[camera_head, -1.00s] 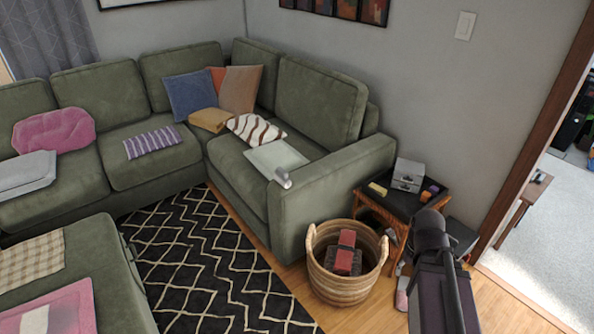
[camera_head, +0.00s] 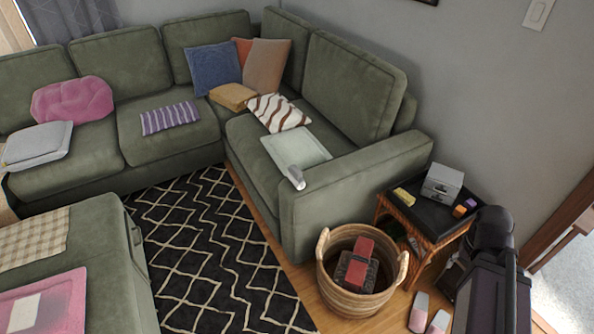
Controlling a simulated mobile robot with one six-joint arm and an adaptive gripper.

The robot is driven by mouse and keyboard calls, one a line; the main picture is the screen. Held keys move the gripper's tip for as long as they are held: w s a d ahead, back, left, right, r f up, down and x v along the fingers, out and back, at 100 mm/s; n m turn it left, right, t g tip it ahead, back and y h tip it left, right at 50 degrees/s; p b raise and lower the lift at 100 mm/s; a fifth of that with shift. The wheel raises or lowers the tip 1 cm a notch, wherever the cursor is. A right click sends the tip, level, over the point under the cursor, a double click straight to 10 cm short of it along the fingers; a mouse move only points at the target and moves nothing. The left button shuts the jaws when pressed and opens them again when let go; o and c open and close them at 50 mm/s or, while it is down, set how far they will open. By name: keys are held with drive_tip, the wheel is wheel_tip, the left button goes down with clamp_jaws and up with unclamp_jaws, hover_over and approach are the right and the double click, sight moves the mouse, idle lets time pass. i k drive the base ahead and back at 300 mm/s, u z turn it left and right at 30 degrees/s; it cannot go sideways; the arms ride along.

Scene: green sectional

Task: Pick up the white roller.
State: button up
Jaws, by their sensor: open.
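A small white-grey cylinder, which looks like the white roller (camera_head: 297,178), lies on the right-hand seat of the green sectional (camera_head: 345,190). It is at the near corner of a pale flat cushion or mat (camera_head: 296,150), close to the sofa's right arm; I cannot tell whether it rests on the mat or beside it. Nothing covers it. Dark links of my arm show at the lower right, well apart from the roller. My gripper does not show.
A wicker basket (camera_head: 328,285) with red and dark items stands before the sofa arm. A side table (camera_head: 405,207) holds a grey box (camera_head: 441,183) and small blocks. Pink-white slippers (camera_head: 419,311) lie on the floor. The patterned rug (camera_head: 205,250) is clear.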

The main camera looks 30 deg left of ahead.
sight(295, 174)
drive_tip(key=u, duration=0.5)
drive_tip(key=i, duration=1.05)
drive_tip(key=u, duration=0.6)
